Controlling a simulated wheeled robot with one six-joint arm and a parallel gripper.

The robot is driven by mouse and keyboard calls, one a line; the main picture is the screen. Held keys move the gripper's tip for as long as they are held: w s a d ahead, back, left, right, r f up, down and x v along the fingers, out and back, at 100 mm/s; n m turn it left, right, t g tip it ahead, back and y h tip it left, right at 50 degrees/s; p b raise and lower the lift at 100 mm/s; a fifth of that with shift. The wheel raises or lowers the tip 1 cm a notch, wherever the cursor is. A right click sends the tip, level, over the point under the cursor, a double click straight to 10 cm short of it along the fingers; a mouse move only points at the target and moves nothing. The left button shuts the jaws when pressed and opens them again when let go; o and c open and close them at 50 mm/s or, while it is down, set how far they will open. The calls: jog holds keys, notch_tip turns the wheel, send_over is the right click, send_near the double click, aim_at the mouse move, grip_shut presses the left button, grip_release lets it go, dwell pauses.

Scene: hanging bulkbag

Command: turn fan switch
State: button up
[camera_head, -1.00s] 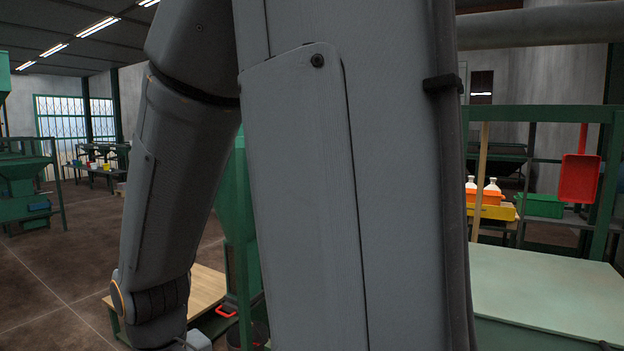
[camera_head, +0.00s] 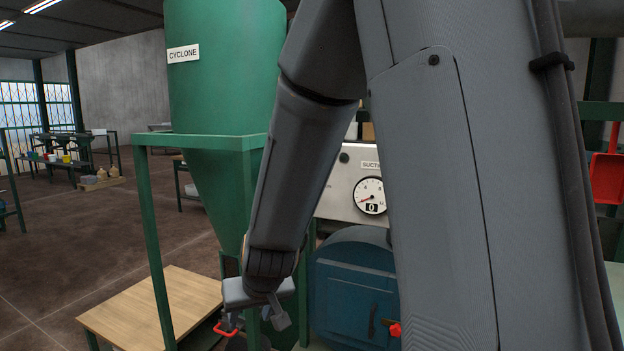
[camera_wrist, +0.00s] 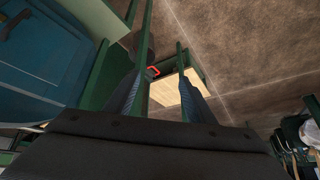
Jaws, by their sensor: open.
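A pale panel (camera_head: 336,190) stands behind my arm, marked "SUCT…", the rest of the word hidden. It has a round gauge (camera_head: 371,195) with a red needle and a 0 below it. A small dark round knob (camera_head: 344,157) sits near the panel's top; I cannot tell whether it is the fan switch. My arm hides the panel's right part. My gripper (camera_head: 258,312) hangs low, left of and below the panel and apart from it. In the wrist view my gripper (camera_wrist: 162,88) has its two fingers spread with nothing between them touching.
A green cyclone (camera_head: 215,80) on a green frame stands left of my arm. A wooden platform (camera_head: 150,305) is low at the left. A blue housing (camera_head: 352,280) is under the panel, with a red handle (camera_head: 225,329) low near my gripper. Open floor lies at the far left.

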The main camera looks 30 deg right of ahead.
jog(key=w+d+r+m+t+h+p, duration=0.1)
jog(key=w+d+r+t+h+p, duration=0.2)
jog(key=w+r, duration=0.45)
jog(key=w+d+r+m+t+h+p, duration=0.25)
jog(key=d+r+m+h+p, duration=0.3)
jog(key=d+r+h, duration=0.7)
jog(key=w+d+r+y+p, duration=0.1)
jog(key=w+d+r+p, duration=0.1)
jog(key=w+d, duration=0.2)
jog(key=shift+w+d+g+p, duration=0.3)
jog(key=shift+d+g, duration=0.15)
jog(key=shift+d, duration=0.6)
jog(key=shift+n, duration=0.25)
jog(key=c, duration=1)
jog(key=shift+c, duration=0.2)
